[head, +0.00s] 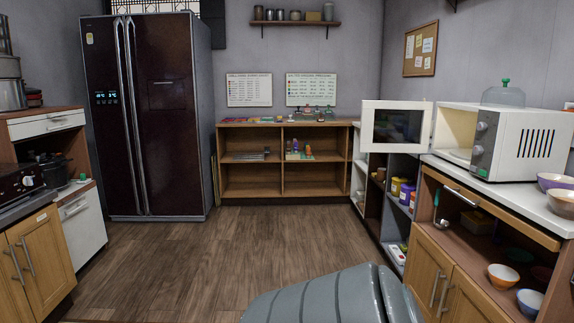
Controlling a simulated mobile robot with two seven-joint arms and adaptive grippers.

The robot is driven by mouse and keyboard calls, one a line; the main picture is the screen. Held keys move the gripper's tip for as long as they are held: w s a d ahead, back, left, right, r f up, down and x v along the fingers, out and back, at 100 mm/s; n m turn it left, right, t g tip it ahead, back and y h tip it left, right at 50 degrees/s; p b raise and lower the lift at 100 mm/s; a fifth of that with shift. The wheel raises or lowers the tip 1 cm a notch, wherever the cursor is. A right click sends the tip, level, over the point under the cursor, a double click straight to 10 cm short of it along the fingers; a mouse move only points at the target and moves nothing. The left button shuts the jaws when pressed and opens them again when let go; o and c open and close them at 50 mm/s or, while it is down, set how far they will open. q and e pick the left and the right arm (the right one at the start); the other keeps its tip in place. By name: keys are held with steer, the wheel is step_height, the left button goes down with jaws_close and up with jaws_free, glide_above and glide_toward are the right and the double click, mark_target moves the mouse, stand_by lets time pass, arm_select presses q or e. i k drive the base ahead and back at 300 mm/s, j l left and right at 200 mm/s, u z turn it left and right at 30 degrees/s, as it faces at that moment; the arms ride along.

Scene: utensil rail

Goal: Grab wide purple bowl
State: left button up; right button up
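A wide bowl with a purple outside and a pale inside (555,182) sits on the white countertop at the far right, just right of the microwave. The picture's right edge cuts it off. Neither gripper is in view. A grey ribbed part at the bottom centre looks like part of my own arm.
The microwave (508,142) stands on the counter with its door (396,127) swung open to the left. Below, an open shelf holds an orange bowl (503,278) and a blue bowl (530,303). The wooden floor (190,265) is clear in the middle.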

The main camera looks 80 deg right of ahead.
mark_target(546, 181)
steer(key=z, duration=4.15)
steer(key=j, duration=0.1)
